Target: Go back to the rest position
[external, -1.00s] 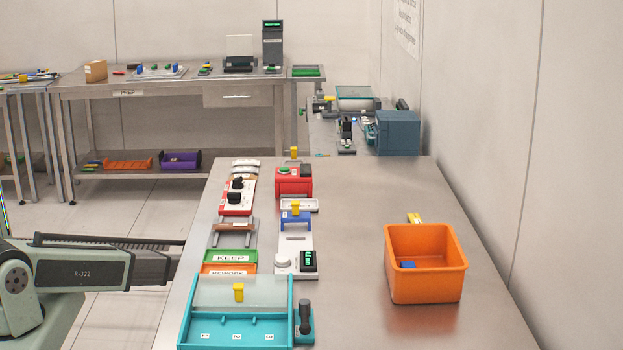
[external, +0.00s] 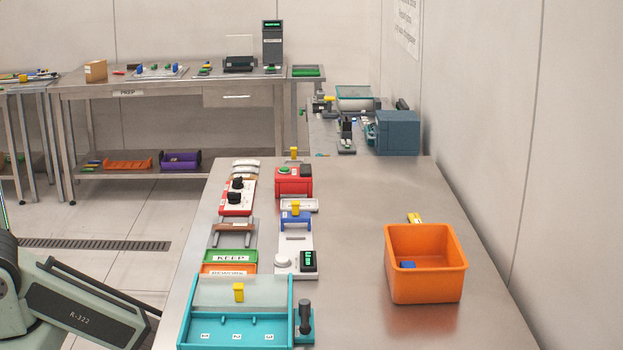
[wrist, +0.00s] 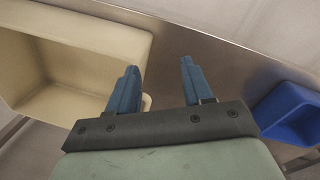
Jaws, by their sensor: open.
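My gripper (wrist: 158,70) shows in the wrist view with its two blue fingers spread apart and nothing between them. It is over the edge of a metal surface, between a beige bin and a blue bin. In the external view only a green-grey link of my arm shows at the lower left, beside the bench; my gripper is outside that picture.
The beige bin (wrist: 75,50) is at the left and the blue bin (wrist: 295,112) at the right of the wrist view. The metal bench (external: 350,250) carries a teal tray (external: 235,328), several devices and an orange bin (external: 426,280) holding a blue piece. The bench middle is clear.

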